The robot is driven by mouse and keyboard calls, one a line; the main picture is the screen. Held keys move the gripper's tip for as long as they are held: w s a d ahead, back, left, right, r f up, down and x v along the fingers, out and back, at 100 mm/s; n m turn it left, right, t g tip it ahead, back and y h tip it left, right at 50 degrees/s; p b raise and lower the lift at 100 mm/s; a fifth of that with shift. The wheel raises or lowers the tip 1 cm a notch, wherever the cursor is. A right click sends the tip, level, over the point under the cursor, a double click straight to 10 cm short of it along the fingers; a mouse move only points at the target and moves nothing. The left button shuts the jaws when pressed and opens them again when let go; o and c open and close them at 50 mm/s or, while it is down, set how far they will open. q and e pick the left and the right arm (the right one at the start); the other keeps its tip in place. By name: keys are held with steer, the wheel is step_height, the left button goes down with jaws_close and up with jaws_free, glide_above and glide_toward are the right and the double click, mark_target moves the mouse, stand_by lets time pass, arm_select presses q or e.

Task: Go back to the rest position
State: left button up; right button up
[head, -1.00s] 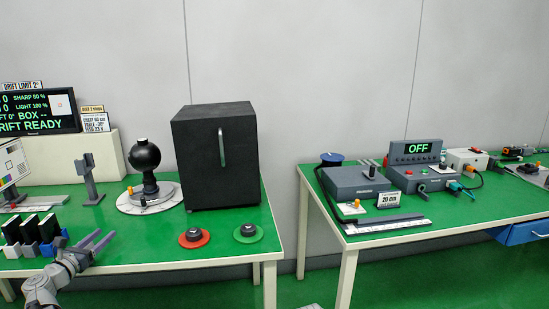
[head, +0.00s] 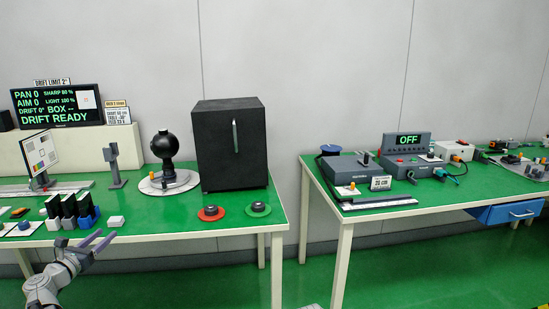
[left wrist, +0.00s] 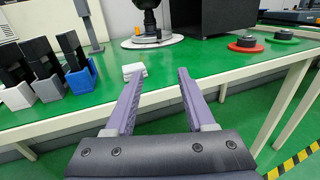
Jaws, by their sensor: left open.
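My left gripper (head: 100,240) is open and empty at the front edge of the left green table (head: 190,222). In the left wrist view its two purple-grey fingers (left wrist: 157,85) stand apart, with a small white block (left wrist: 134,71) on the table beyond them, nearer the left finger. That white block also shows in the head view (head: 116,221), just past the fingertips. Nothing is between the fingers. My right gripper is in neither view.
Black blocks in white and blue holders (head: 74,211) stand left of the gripper. A black ball device (head: 166,146), a black box (head: 231,145), a red button (head: 211,213) and a dark button on green (head: 258,209) are on the table. A second table (head: 425,195) stands right, beyond a gap.

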arm_select(q)
steer(key=d+f+m+g+h, duration=0.2)
steer(key=d+f+m+g, duration=0.3)
steer(key=d, duration=0.7)
steer(key=d+f+m+g+h, duration=0.25)
steer(key=d+m, duration=0.45)
steer(key=d, duration=0.5)
steer(key=d+f+m+g+h, duration=0.25)
steer(key=d+f+m, duration=0.3)
steer(key=d, duration=0.65)
steer(key=s+d+f+m+g+y, duration=0.45)
steer(key=s+d+m, duration=0.35)
steer(key=s+m, duration=0.25)
steer(key=s+d+f+m+g+y, duration=0.45)
steer(key=s+d+m, duration=0.35)
steer(key=s+m, duration=0.3)
step_height(320, 180, up, 27)
steer(key=p, duration=2.7)
steer(key=shift+s+d+r+t+y, duration=0.15)
steer(key=shift+s+r+t+y, duration=0.05)
steer(key=shift+s+t+y, duration=0.25)
